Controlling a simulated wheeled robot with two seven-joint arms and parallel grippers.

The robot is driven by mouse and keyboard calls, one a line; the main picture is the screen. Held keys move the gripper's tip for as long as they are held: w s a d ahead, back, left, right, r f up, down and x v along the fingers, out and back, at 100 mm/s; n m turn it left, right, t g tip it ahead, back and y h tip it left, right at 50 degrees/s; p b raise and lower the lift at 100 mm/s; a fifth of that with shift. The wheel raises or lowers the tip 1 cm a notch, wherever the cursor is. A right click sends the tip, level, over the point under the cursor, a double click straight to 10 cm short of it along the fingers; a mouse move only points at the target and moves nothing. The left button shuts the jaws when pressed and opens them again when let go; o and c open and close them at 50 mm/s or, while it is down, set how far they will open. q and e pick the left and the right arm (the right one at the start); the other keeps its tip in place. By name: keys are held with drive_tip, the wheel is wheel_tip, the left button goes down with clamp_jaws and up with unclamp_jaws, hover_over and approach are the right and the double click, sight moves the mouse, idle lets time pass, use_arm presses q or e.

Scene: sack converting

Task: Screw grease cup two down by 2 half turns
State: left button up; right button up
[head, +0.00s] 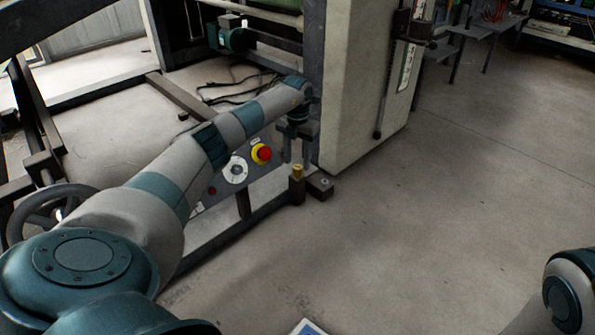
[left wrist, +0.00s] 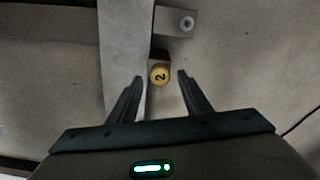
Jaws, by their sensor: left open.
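Grease cup two is a small brass cup (left wrist: 159,75) marked with a "2". It sits on a dark block and lies between and just beyond my fingertips in the left wrist view. In the head view the brass cup (head: 298,170) tops a short dark post at the machine frame's lower corner. My left gripper (head: 296,160) points down above the cup, and its fingers (left wrist: 160,76) are spread, with gaps on both sides of the cup. They hold nothing. My right gripper is outside both views; only part of my right arm shows at the lower right.
A control panel with a red button (head: 264,154) is behind my left forearm. A dark block (head: 320,187) with a bolt stands beside the cup's post. A pale machine column (head: 362,80) rises behind. A handwheel (head: 40,212) is at left. The floor at right is clear.

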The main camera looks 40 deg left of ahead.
use_arm(q)
drive_tip(key=shift+f+b, duration=0.45)
drive_tip(key=shift+f, duration=0.8)
drive_tip(key=c, duration=1.1)
drive_tip(key=shift+r, duration=0.1)
